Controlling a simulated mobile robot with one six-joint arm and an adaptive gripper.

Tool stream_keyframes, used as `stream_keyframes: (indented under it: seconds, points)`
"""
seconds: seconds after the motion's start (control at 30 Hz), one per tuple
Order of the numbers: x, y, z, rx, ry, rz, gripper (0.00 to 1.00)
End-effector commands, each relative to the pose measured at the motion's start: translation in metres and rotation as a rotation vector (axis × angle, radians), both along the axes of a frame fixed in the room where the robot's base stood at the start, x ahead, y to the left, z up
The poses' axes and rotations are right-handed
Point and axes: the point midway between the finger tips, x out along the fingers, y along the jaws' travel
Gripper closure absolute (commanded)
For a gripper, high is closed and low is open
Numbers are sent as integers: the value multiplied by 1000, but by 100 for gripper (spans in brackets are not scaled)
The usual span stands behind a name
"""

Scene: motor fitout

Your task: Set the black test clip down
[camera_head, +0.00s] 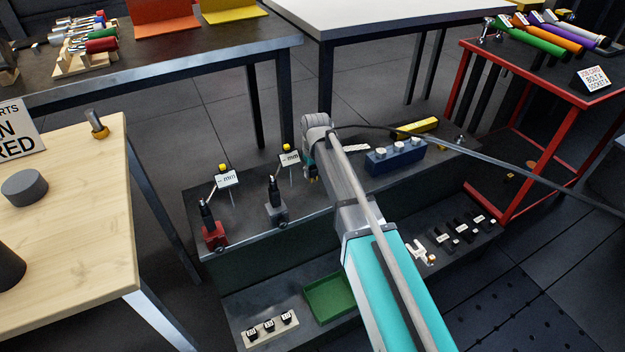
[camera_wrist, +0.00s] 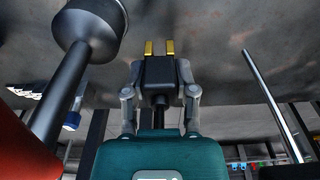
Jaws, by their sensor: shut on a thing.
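The black test clip (camera_wrist: 158,72) is a dark block with two gold prongs, held in my gripper (camera_wrist: 160,92). In the wrist view both fingers press on its sides and the prongs point away from the gripper toward a grey surface. I cannot tell whether the prongs touch that surface. In the head view my gripper (camera_head: 311,172) is mostly hidden by my arm, over the upper level of the dark stepped bench (camera_head: 245,250), right of a gauge stand with a grey base (camera_head: 276,213). The clip itself is not clear there.
A red-based gauge stand (camera_head: 214,235) stands at left, and a blue block (camera_head: 395,158) at right. A green tray (camera_head: 328,298), a labelled rack (camera_head: 270,327) and several small black labelled pieces (camera_head: 462,230) sit on the lower step. A cable crosses right of my arm.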

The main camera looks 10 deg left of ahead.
Motion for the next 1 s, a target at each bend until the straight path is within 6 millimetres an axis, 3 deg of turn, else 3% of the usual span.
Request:
stream_keyframes:
  seconds: [0.03,0.23,0.83,0.87,1.0]
  points:
    - [0,0,-9,0,0,0,100]
    - [-1,0,-22,0,0,0,100]
    - [-1,0,-27,0,0,0,100]
    - [-1,0,-26,0,0,0,60]
    - [-1,0,-25,0,0,0,34]
